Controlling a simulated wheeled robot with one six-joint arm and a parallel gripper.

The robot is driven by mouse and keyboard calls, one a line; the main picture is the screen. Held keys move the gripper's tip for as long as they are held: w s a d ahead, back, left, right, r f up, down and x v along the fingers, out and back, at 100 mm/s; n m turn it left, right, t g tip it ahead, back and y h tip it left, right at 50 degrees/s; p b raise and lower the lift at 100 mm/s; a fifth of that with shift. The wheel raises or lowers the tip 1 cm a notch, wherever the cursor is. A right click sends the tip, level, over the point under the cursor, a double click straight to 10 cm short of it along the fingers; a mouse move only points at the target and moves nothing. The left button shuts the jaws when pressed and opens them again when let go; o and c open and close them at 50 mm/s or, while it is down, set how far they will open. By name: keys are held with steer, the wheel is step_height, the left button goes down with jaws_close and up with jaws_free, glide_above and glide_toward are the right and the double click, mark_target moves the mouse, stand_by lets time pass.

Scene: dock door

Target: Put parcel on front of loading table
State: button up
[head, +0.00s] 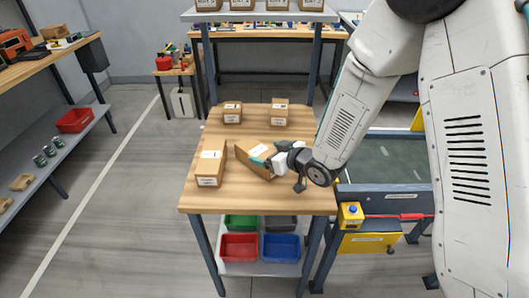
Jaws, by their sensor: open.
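My gripper (268,163) is open at the right part of the wooden loading table (225,197), low over the top. A brown parcel (243,154) with a white label lies angled on or just above the table right at my gripper. My fingers overlap its right side, and I cannot tell whether they touch it. A longer parcel (211,170) with a white label lies to its left, near the front left of the table. Two small parcels stand farther back, one on the left (232,114) and one on the right (279,114).
Red (239,247) and blue (281,248) bins sit on the table's lower shelf. A yellow box with a blue button (351,214) and a red bar (400,217) stand at the right. An overhead shelf (258,14) holds several boxes. The table's front strip is clear.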

steer(key=s+d+r+m+g+h, duration=0.1)
steer(key=s+d+r+m+h, duration=0.15)
steer(key=s+d+r, duration=0.35)
steer(key=s+d+r+m+h, duration=0.1)
steer(key=d+r+h, duration=0.25)
steer(key=d, duration=0.45)
steer(key=s+d+r+m+g+h, duration=0.1)
steer(key=s+d+r+m+h, duration=0.15)
steer(key=s+d+r, duration=0.4)
steer(key=s+d+r+m+g, duration=0.1)
steer(key=s+r+g, duration=0.2)
steer(key=s, duration=0.7)
steer(key=s+d+r+m+g, duration=0.1)
steer(key=s+d+r+g, duration=0.1)
steer(key=s, duration=0.8)
steer(key=shift+s+d+r+m+g+h, duration=0.3)
steer(key=shift+r+g, duration=0.2)
steer(key=shift+g, duration=0.3)
